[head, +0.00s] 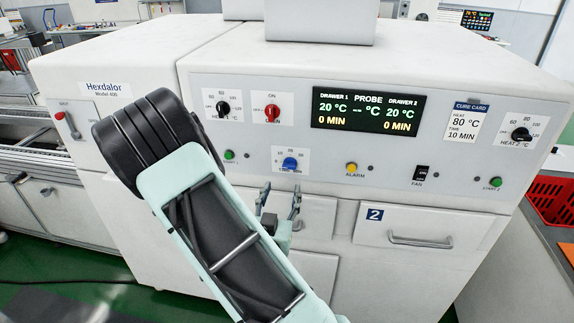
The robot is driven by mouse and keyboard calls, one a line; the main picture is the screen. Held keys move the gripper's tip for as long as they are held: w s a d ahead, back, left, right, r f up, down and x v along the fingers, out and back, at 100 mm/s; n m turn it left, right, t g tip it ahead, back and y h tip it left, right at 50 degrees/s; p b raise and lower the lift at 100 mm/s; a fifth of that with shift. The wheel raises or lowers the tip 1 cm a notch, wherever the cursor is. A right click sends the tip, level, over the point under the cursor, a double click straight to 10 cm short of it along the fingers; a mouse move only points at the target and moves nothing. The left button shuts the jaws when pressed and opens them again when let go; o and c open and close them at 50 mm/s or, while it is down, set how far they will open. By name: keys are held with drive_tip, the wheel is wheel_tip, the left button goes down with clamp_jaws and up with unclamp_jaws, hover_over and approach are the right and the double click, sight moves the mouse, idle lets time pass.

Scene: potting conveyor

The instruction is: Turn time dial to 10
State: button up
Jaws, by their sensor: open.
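The blue time dial (289,165) sits on a white label on the lower middle of the front panel. Its label is partly legible, with small numbers around the knob. My gripper (281,191) is just below the dial with its two fingers pointing up and apart. It is open, with nothing seen between the fingers, and it appears apart from the dial. The display (367,110) reads 20 °C and 0 MIN for both drawers. The cure card (465,122) reads heat 80 °C and time 10 min.
Nearby on the panel are the black heat 1 knob (222,108), the red ON knob (272,113), green start buttons (229,155), a yellow alarm button (351,168), a fan switch (422,173) and the heat 2 knob (520,134). Drawer 2 (459,237) is closed below.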

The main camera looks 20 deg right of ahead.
sight(289, 167)
drive_tip(key=b+x, duration=0.7)
drive_tip(key=x, duration=0.3)
drive_tip(key=shift+w+d, duration=0.3)
idle(0.4)
drive_tip(key=c, duration=1.2)
drive_tip(key=shift+o, duration=0.2)
drive_tip(key=shift+b, duration=0.3)
